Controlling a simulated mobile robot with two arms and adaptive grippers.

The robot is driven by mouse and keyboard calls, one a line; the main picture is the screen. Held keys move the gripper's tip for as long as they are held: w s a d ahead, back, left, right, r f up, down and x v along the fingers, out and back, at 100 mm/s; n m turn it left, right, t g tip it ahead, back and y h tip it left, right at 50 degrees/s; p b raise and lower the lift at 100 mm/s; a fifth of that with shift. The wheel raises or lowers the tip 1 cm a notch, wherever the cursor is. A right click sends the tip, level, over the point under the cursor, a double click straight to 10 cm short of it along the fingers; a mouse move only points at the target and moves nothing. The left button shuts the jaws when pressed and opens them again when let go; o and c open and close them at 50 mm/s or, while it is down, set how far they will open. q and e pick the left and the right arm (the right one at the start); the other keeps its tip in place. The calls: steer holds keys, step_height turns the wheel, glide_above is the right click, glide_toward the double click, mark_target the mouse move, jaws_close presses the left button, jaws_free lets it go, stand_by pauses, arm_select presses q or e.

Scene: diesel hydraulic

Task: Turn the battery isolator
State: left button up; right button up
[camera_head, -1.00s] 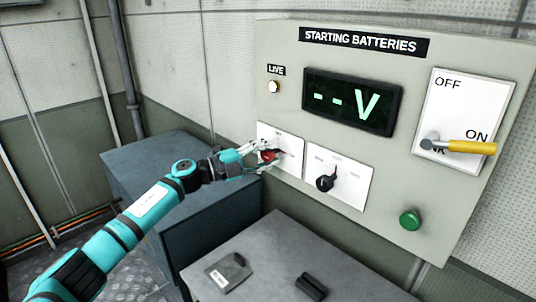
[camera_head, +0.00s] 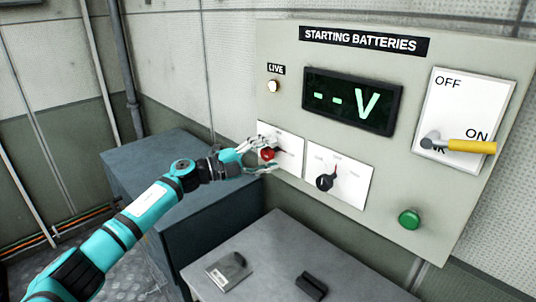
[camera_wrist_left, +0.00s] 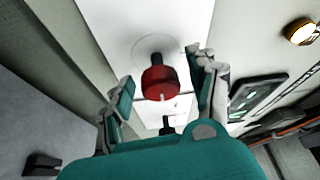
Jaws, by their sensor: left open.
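The red battery isolator knob (camera_head: 267,154) sits on a white plate at the left of the starting batteries panel (camera_head: 282,100). It also shows in the left wrist view (camera_wrist_left: 160,82), with a dark stub at its far side. My left gripper (camera_head: 262,153) is open, with one finger on each side of the red knob. In the left wrist view the fingers (camera_wrist_left: 158,88) stand apart from the knob with gaps on both sides. My right gripper is not in view.
A black selector knob (camera_head: 325,182) is on the plate to the right. A yellow-handled lever (camera_head: 470,146) points to ON, above a green button (camera_head: 409,219). The display (camera_head: 352,101) reads "--V". Below stands a grey table (camera_head: 262,262) with two small dark items.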

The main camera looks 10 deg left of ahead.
arm_select(q)
steer(key=r+v, duration=0.1)
steer(key=v, duration=1)
steer(key=shift+s+a+f, duration=0.25)
steer(key=shift+a+f, duration=0.05)
steer(key=shift+f, duration=0.25)
